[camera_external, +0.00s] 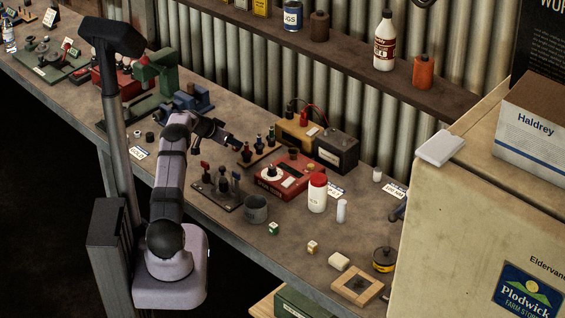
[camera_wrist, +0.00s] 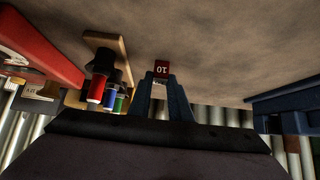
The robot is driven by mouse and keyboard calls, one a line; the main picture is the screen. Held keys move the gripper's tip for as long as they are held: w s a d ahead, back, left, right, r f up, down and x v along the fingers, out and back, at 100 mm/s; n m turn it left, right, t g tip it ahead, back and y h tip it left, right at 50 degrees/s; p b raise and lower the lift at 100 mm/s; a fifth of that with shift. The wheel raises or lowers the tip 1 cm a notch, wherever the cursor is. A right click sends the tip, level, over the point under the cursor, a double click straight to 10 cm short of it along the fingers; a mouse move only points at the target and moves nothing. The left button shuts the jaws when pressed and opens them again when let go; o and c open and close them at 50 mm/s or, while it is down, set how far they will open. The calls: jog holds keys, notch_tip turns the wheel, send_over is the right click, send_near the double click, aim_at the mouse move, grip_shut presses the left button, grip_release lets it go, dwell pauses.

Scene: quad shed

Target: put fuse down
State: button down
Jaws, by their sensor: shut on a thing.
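The fuse (camera_wrist: 161,68) is a small red block marked "10", seen in the wrist view between the tips of my gripper (camera_wrist: 160,82). My gripper is shut on it. In the external view my gripper (camera_external: 233,142) is over the middle of the bench, just left of a wooden stand (camera_external: 259,154) with several dark upright pieces. The fuse is too small to make out there. The wrist view shows bare bench surface behind the fuse, and I cannot tell whether the fuse touches it.
The stand's pieces show red, blue and green ends in the wrist view, left of my gripper. A red device with a dial (camera_external: 274,173) and a dark base with levers (camera_external: 220,186) stand nearby. A blue vise (camera_external: 191,101) is at the back left. The bench (camera_external: 190,155) is bare between them.

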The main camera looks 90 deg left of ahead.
notch_tip(320, 180, up, 10)
jog(key=shift+b, duration=0.3)
notch_tip(320, 180, up, 5)
jog(key=w+d+m+t+h, duration=0.1)
jog(key=w+d+m+h, duration=0.15)
jog(key=w+d, duration=0.65)
jog(key=w+d+m+t+h, duration=0.15)
jog(key=w+d+m, duration=0.25)
jog(key=w, duration=0.9)
jog(key=w+d+m+h, duration=0.3)
jog(key=w+d, duration=0.4)
jog(key=w, duration=0.4)
jog(key=shift+n+y, duration=0.25)
jog(key=shift+y, duration=0.05)
jog(key=shift+s+a+f+p, duration=0.15)
jog(key=shift+f+p, duration=0.1)
jog(key=shift+f, duration=3.45)
jog(key=shift+a+f+p, duration=0.1)
jog(key=shift+f+p, duration=0.15)
jog(key=shift+f, duration=3.45)
